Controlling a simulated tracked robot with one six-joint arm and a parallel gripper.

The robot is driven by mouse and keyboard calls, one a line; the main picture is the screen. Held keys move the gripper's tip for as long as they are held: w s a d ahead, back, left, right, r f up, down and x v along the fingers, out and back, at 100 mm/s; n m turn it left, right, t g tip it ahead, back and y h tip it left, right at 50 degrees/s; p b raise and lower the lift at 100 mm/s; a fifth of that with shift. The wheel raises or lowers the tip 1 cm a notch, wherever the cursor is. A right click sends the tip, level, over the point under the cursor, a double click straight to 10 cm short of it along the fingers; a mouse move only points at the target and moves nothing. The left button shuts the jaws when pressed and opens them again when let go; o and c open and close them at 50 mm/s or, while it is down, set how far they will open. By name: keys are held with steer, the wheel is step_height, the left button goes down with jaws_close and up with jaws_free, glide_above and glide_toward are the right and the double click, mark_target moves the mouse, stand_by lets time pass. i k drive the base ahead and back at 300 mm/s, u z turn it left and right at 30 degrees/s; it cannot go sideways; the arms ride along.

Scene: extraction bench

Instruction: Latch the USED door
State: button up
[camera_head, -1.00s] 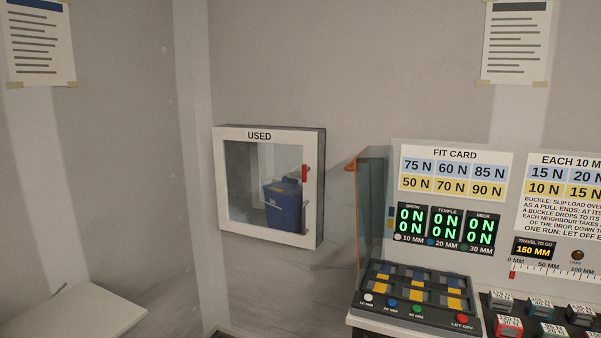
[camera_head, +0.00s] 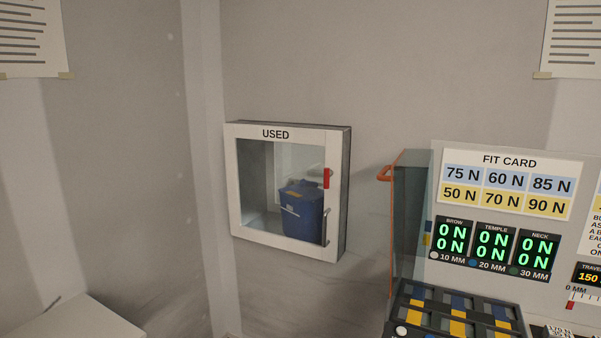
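The USED cabinet (camera_head: 346,190) is a white box on the wall, left of centre in the head view. Its framed, clear-paned door (camera_head: 275,134) sits flush against the box and looks closed. A red latch tab (camera_head: 327,178) stands upright on the door's right side; I cannot tell whether it is engaged. A grey bar handle (camera_head: 325,228) is below the latch. A blue bin (camera_head: 301,208) shows behind the pane. My gripper is not in this view.
A bench panel with a FIT CARD (camera_head: 508,182) and green displays stands to the right. A pale surface (camera_head: 80,318) is at lower left. The wall below the cabinet is clear.

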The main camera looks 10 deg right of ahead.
mark_target(328, 173)
steer(key=u, duration=0.4)
steer(key=i, duration=0.55)
steer(key=u, duration=0.75)
steer(key=i, duration=0.45)
steer(key=u, duration=0.25)
